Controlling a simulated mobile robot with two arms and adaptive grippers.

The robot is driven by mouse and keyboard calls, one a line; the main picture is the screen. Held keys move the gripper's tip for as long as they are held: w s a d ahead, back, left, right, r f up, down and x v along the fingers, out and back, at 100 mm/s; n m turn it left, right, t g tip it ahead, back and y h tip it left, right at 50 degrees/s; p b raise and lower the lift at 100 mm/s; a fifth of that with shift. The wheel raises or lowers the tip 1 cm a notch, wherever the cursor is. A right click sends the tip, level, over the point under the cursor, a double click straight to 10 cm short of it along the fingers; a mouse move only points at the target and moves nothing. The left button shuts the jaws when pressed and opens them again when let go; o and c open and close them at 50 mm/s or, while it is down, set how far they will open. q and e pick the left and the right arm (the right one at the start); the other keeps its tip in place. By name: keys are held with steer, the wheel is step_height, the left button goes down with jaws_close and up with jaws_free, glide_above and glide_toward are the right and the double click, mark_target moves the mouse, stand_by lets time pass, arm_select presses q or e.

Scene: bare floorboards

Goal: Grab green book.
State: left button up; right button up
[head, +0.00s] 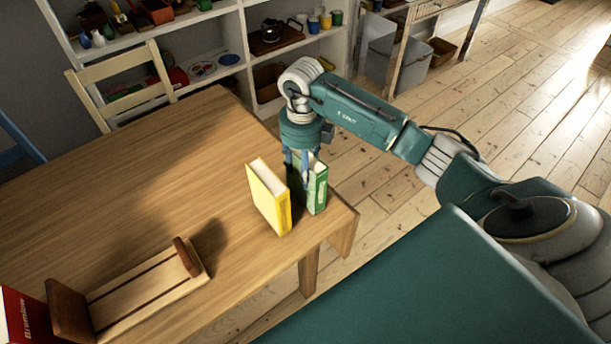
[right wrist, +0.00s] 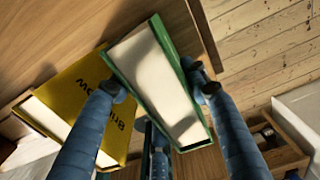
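The green book (head: 318,187) stands upright near the right corner of the wooden table. My right gripper (head: 301,160) is above it, pointing down, with its fingers around the book's upper part. In the right wrist view the green book (right wrist: 160,85) lies between the fingertips of my right gripper (right wrist: 154,80), one on each side of its covers. The fingertips are very close to the covers; whether they press on them I cannot tell. My left gripper is not in view.
A yellow book (head: 268,198) stands just left of the green one, with a finger in the narrow gap. A wooden book rack (head: 145,297) and a red book (head: 22,318) are at the lower left. The table's middle (head: 150,190) is clear. A chair (head: 125,85) and shelves stand behind.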

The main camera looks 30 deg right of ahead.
steer(key=c, duration=0.8)
steer(key=shift+w, duration=0.1)
jaws_close()
steer(key=shift+r, duration=0.15)
